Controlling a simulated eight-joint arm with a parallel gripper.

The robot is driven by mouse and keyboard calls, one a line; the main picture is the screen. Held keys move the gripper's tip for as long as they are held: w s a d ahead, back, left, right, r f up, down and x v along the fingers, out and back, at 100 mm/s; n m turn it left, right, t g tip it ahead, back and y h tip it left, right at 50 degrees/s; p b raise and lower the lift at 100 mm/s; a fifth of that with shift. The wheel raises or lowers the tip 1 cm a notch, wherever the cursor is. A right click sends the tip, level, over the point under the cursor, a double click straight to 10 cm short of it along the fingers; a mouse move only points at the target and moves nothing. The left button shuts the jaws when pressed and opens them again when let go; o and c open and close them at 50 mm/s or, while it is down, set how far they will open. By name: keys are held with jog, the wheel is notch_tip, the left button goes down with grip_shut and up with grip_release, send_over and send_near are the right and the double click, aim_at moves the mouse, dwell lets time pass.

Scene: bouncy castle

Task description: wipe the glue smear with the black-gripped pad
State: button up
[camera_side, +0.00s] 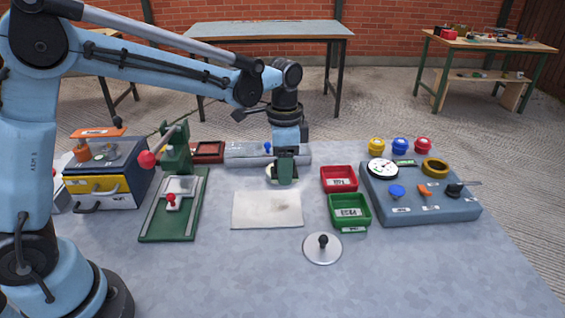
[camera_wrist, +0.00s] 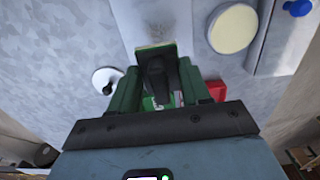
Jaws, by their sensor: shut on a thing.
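My gripper (camera_side: 286,178) is above the back edge of a pale flat sheet (camera_side: 258,222). In the wrist view its green fingers (camera_wrist: 158,92) are shut on the black grip (camera_wrist: 153,70) of a pad. The pad's green and yellowish edge (camera_wrist: 155,48) shows beyond the grip. In the side view the pad is hard to make out among the green fingers. A faint brownish mark, which looks like the glue smear (camera_side: 265,208), lies on the sheet in front of the gripper. I cannot tell whether the pad touches anything.
A round cream disc (camera_wrist: 233,28) is beside the gripper. A silver disc with a black knob (camera_side: 322,250) lies front right. Red (camera_side: 340,188) and green (camera_side: 350,222) trays and a grey console (camera_side: 425,212) stand right. A green press (camera_side: 155,225) stands left. The front table is clear.

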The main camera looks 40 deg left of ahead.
jog(key=shift+w+d+f, duration=0.4)
jog(key=shift+w+d, duration=0.05)
jog(key=shift+f, duration=0.15)
send_over(291, 207)
jog(key=shift+w+a+f, duration=0.1)
jog(key=shift+a+f, duration=0.05)
jog(key=shift+f, duration=1.3)
jog(key=shift+a+f, duration=0.1)
jog(key=shift+f, duration=1.3)
notch_tip(291, 207, down, 2)
jog(key=shift+f, duration=0.1)
jog(key=shift+s+a, duration=0.6)
jog(key=shift+a, duration=0.05)
jog(key=shift+c, duration=0.9)
jog(key=shift+s+a, duration=0.8)
jog(key=shift+w+d, duration=1.3)
jog(key=shift+d, duration=0.35)
jog(key=shift+s+a, duration=1.35)
jog(key=shift+s, duration=0.1)
jog(key=shift+w+d, duration=1.1)
jog(key=shift+d, duration=0.05)
jog(key=shift+w+d, duration=0.25)
jog(key=shift+w, duration=0.05)
jog(key=shift+s+r, duration=0.1)
jog(key=shift+r, duration=4.1)
